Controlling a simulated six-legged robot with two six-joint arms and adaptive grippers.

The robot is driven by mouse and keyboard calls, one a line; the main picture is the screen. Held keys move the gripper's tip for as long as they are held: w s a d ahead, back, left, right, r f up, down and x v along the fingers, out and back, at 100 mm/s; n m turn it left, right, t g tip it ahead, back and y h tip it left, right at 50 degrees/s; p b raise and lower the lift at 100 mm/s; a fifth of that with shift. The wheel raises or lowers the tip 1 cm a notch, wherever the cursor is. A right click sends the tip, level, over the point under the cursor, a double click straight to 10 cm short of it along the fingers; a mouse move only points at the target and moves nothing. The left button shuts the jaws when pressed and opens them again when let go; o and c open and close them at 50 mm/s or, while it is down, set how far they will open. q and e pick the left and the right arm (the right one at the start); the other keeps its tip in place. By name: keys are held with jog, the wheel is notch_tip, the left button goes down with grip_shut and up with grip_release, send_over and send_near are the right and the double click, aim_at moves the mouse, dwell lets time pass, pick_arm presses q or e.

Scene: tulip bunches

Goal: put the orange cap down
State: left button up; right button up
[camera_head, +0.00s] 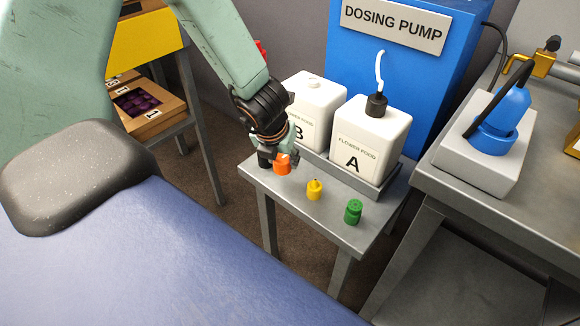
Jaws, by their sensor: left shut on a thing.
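My left gripper (283,160) reaches down from the upper left over the small grey metal table (337,229). It is shut on the orange cap (282,169), which is at the table's left part, near the front-left edge. I cannot tell whether the cap touches the table top. A dark cap-like piece (265,158) shows just left of the orange cap, partly hidden by the gripper. My right gripper is not in view.
A yellow cap (314,190) and a green cap (353,212) stand on the table to the right. White jugs B (318,100) and A (371,138) stand behind in a grey tray (376,192). A blue dosing pump (400,75) is at the back. Bare table lies in front.

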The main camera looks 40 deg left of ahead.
pick_arm(q)
jog(key=shift+a+f+b, duration=0.1)
jog(key=shift+f+b, duration=0.2)
jog(key=shift+f, duration=0.95)
notch_tip(320, 180, down, 3)
jog(key=b, duration=0.2)
jog(key=shift+f+b, duration=0.15)
jog(key=shift+b, duration=0.2)
jog(key=o, duration=0.7)
jog(key=shift+f, duration=0.1)
jog(key=o, duration=0.4)
